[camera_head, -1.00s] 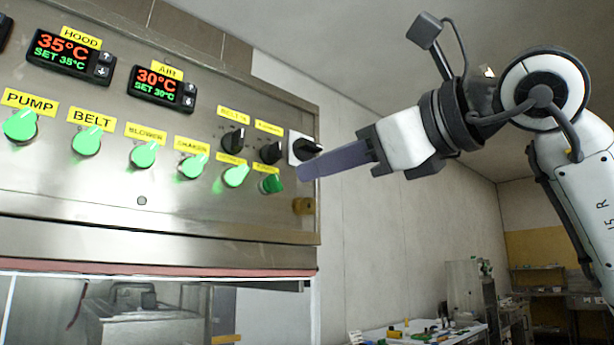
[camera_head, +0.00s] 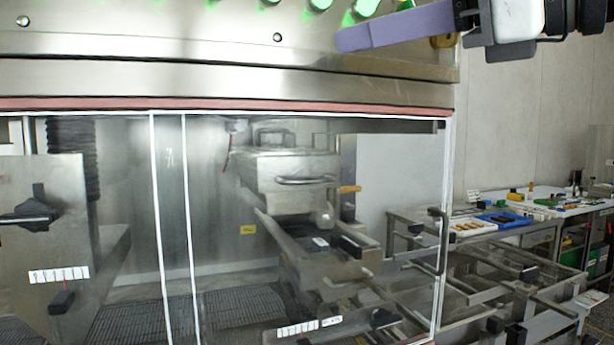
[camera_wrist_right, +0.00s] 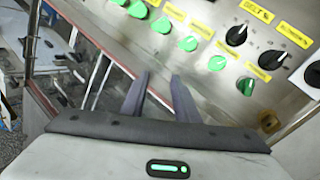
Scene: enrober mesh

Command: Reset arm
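My right gripper (camera_head: 343,40) shows at the top right of the head view, in front of the lower part of the steel control panel (camera_head: 160,45). Its purple fingers point left, and in this side view they overlap. In the right wrist view the fingers (camera_wrist_right: 161,76) stand apart with nothing between them. Several green knobs (camera_wrist_right: 190,43) and black knobs (camera_wrist_right: 236,35) are on the panel beyond the fingertips. Whether the fingers touch the panel cannot be told, but a gap seems to show. My left gripper is in neither view.
Below the panel is a clear enclosure with white edges (camera_head: 187,230) and a dark handle (camera_head: 439,240), with steel machinery inside. A table with a blue tray (camera_head: 503,220) stands at the right. A bare wall (camera_head: 530,120) is behind my right arm.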

